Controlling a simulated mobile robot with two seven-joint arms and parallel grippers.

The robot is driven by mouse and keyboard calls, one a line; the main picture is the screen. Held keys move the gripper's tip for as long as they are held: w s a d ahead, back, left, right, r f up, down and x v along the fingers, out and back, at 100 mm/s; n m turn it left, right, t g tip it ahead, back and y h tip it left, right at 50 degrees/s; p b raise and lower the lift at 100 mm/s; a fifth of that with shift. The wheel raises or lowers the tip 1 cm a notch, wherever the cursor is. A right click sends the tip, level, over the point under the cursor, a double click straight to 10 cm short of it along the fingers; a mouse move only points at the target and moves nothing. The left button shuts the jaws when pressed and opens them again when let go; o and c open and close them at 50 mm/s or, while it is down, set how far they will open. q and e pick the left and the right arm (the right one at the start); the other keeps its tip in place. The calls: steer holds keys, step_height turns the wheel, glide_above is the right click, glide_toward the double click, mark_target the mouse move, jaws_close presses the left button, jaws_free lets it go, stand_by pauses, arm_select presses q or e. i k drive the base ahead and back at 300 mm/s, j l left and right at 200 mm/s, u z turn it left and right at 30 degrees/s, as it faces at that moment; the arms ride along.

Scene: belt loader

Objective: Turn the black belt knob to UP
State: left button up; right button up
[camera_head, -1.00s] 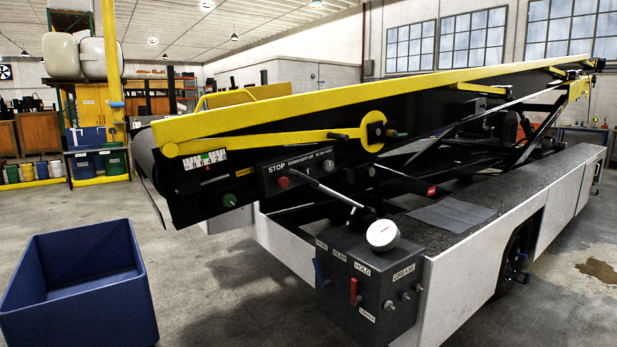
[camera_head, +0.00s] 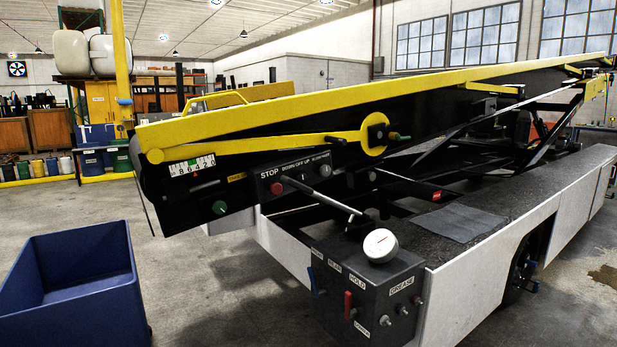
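The belt control panel (camera_head: 294,180) is on the side of the black belt frame, near its lower left end. It carries a red STOP button (camera_head: 276,188), a small dark knob (camera_head: 302,177) under the DOWN/OFF/UP label, and a grey knob (camera_head: 325,170) under the right-hand label. The belt knob is too small to tell which way it points. A long rod passes in front of the panel's lower edge. Neither of my grippers is in view.
A grey box (camera_head: 335,268) with a red lever (camera_head: 348,305) and a white round-faced part (camera_head: 380,245) juts out below the panel. A yellow arm (camera_head: 270,143) runs above the panel. A blue bin (camera_head: 75,290) stands at left. Floor between bin and loader is clear.

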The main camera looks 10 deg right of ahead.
mark_target(301, 177)
steer(key=i+l, duration=0.15)
steer(key=l, duration=0.2)
steer(key=i+l+u, duration=0.15)
steer(key=l, duration=0.2)
steer(key=i+l, duration=0.2)
steer(key=l, duration=0.15)
steer(key=i+l+u, duration=0.1)
steer(key=l, duration=0.3)
steer(key=i+l, duration=0.2)
steer(key=l, duration=0.15)
steer(key=u, duration=0.05)
